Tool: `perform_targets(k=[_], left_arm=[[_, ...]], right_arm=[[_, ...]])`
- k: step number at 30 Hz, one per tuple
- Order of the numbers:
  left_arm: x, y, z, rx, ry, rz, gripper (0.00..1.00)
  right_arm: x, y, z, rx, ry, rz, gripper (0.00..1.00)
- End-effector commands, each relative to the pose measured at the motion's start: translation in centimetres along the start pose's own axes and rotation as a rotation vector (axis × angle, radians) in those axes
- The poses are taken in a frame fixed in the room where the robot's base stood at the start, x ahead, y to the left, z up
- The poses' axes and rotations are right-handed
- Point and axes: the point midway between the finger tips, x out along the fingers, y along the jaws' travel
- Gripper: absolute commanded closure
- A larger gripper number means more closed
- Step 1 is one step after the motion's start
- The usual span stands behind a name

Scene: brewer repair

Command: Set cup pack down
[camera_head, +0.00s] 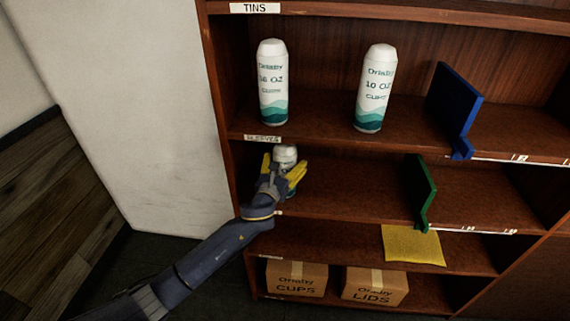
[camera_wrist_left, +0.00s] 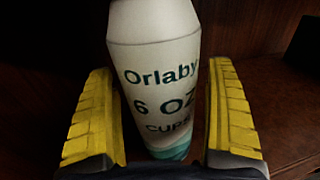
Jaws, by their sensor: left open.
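The cup pack (camera_wrist_left: 158,75) is a white cylinder with a teal base, labelled Orlaby 6 OZ CUPS. It stands upright on the middle shelf, near the left wall, and its top shows in the head view (camera_head: 285,154). My left gripper (camera_head: 284,172) is open around it. My right gripper is not in view.
Two taller cup packs (camera_head: 273,82) (camera_head: 375,90) stand on the shelf above. A blue divider (camera_head: 455,105) and a green divider (camera_head: 422,192) project from the shelves. Cups (camera_head: 296,279) and lids (camera_head: 375,286) boxes sit at the bottom.

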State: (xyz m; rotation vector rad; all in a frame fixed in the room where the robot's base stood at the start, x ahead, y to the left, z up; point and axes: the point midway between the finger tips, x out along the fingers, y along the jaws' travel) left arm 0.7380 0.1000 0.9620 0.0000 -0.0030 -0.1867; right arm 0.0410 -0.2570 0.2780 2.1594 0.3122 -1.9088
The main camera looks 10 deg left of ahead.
Motion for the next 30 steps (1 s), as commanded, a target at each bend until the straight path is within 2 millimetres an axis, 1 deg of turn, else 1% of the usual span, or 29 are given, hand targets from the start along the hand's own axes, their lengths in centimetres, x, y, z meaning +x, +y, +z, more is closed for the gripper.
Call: perform_targets(k=[4, 7, 11, 15, 21, 27, 30], left_arm=[[0.0, 0.0, 0.3, 0.0, -0.001, 0.0, 0.12], [-0.9, 0.0, 0.2, 0.001, 0.0, -0.001, 0.12], [-2.9, 0.0, 0.2, 0.001, 0.0, -0.001, 0.12], [-5.5, 0.0, 0.2, 0.0, 0.001, -0.002, 0.12], [-8.7, 0.0, 0.2, 0.001, 0.001, -0.001, 0.12], [-11.0, 0.0, 0.2, 0.0, 0.001, -0.001, 0.12], [-11.6, 0.0, 0.2, 0.001, 0.001, 0.0, 0.12]], right_arm=[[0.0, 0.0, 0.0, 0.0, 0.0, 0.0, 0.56], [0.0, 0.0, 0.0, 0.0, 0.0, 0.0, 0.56], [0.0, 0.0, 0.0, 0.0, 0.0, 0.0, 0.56], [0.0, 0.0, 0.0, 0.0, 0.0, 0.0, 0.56], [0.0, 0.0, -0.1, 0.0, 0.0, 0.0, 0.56], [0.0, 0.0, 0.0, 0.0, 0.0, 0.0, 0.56], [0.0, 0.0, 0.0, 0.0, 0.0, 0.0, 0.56]])
